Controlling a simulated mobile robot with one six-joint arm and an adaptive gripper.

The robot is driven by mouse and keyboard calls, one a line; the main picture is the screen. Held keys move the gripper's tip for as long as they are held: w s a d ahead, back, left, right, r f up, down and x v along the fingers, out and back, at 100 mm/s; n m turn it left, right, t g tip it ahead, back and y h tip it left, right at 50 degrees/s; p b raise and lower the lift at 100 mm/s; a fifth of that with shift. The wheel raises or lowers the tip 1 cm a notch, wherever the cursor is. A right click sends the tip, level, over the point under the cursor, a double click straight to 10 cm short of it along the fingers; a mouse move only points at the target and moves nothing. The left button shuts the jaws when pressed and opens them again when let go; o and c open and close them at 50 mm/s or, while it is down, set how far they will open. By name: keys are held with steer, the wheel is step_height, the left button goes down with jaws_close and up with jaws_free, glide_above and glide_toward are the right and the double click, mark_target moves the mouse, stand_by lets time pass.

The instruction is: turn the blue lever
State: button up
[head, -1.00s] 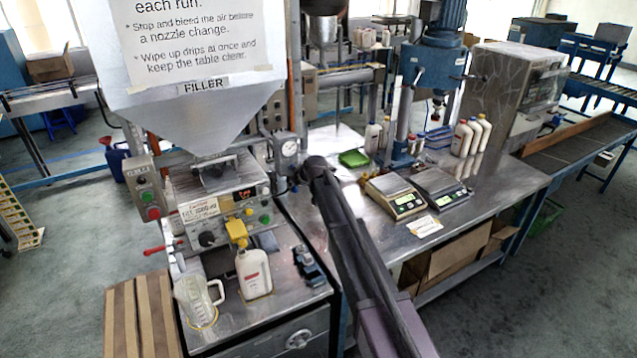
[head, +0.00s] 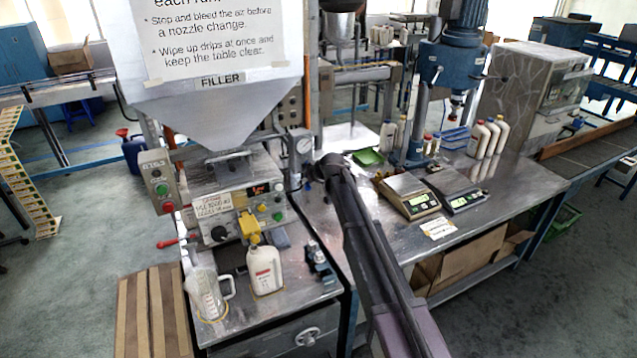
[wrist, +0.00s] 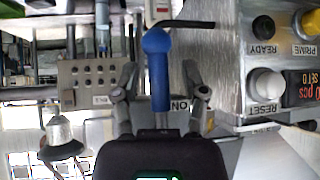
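The blue lever (wrist: 157,70) stands upright in the middle of the wrist view, with a rounded knob at its top. My gripper (wrist: 158,88) is open, with one finger to the left and one to the right of the lever. Gaps show between the lever and both fingers. How deep the lever sits between them is hard to tell. In the head view my arm reaches toward the right side of the filler (head: 222,81), and I cannot make out the fingers or the lever clearly there.
A control panel with a RESET button (wrist: 265,88) is close on the right in the wrist view. A perforated plate (wrist: 95,80) is on the left. In the head view a white bottle (head: 264,272) and a clear jug (head: 207,295) stand on the filler's table.

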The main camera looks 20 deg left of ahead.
steer(key=shift+s, duration=0.1)
steer(key=shift+s+d+f, duration=0.1)
steer(key=shift+d+f, duration=0.1)
steer(key=shift+d, duration=0.15)
steer(key=s+d+f+m+g+h+b, duration=0.1)
steer(key=s+d+f, duration=0.4)
steer(key=s+d, duration=0.6)
steer(key=s+d+f+m+g+h+b, duration=0.2)
steer(key=s+d+f+m+b, duration=0.3)
steer(key=s+d, duration=0.6)
steer(key=s+d+f+m+g+h+b, duration=0.2)
steer(key=s+d, duration=0.9)
steer(key=d, duration=1.4)
step_height(320, 180, down, 4)
steer(key=m+h+b, duration=0.2)
steer(key=b, duration=0.1)
steer(key=shift+m, duration=0.3)
